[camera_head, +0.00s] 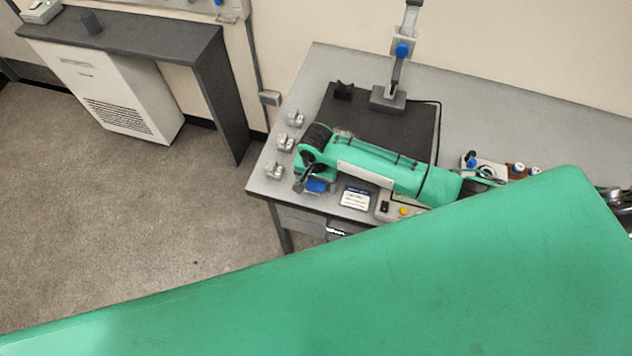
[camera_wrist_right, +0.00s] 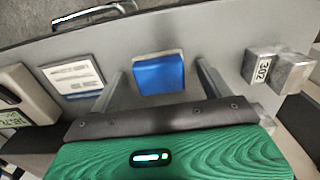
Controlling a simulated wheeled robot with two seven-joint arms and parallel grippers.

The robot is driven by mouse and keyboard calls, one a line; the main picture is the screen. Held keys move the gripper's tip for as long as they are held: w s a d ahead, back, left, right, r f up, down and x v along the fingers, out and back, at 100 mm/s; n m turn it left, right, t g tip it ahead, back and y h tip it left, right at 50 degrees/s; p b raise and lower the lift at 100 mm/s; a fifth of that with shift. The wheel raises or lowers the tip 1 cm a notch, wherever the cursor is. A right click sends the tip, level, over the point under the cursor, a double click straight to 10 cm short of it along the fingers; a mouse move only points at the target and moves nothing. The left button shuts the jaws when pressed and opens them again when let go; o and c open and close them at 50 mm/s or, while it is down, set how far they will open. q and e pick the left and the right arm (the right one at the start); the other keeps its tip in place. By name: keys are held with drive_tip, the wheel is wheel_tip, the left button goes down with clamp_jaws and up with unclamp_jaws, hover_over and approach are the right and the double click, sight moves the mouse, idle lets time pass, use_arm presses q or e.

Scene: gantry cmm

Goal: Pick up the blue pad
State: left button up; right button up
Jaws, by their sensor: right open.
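The blue pad (camera_head: 317,186) lies near the front left corner of the grey table, partly hidden by my right gripper in the head view. In the right wrist view the blue pad (camera_wrist_right: 158,75) sits on a pale base, its blue face fully visible. My right gripper (camera_head: 304,181) is over the table by the pad. In the wrist view its two fingers (camera_wrist_right: 159,70) are spread, one on each side of the pad in the picture, with nothing held. I cannot tell the height of the fingertips over the pad. My left gripper is not in view.
Metal blocks (camera_head: 285,143) stand along the table's left edge; one block (camera_wrist_right: 262,66) reads 302. A white card (camera_head: 355,197) and a box with a yellow button (camera_head: 403,211) lie right of the pad. A probe column (camera_head: 388,97) stands behind on a dark plate (camera_head: 365,125).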

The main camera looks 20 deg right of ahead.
sight(316, 183)
drive_tip(key=shift+f, duration=0.1)
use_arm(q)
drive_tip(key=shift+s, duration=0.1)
use_arm(e)
drive_tip(key=c, duration=1.1)
drive_tip(key=shift+r, duration=0.65)
use_arm(q)
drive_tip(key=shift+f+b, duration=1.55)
drive_tip(key=shift+b, duration=0.05)
use_arm(e)
drive_tip(key=shift+r, duration=9.4)
